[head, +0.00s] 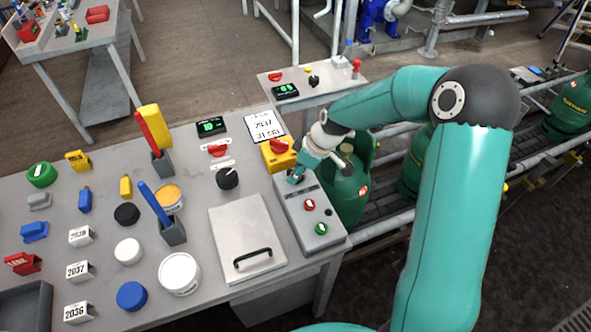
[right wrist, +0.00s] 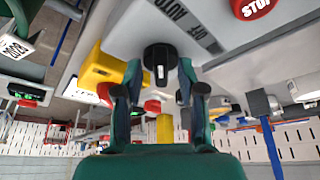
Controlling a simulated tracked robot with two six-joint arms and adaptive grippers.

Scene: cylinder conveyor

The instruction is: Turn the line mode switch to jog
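The mode switch is a black rotary knob (right wrist: 160,58) with a white mark, on the grey control box (head: 289,202). My right gripper (head: 296,177) is at the far end of the box and hides the knob in the head view. In the right wrist view its fingers (right wrist: 160,72) are open, one on each side of the knob, with gaps visible. My left gripper is not in view.
The box also bears a red stop button (head: 309,204) and a green button (head: 321,228). A yellow box with a red handle (head: 279,153) stands close behind the gripper. Green cylinders (head: 346,190) stand on the conveyor to the right. A lidded panel (head: 246,240) lies left.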

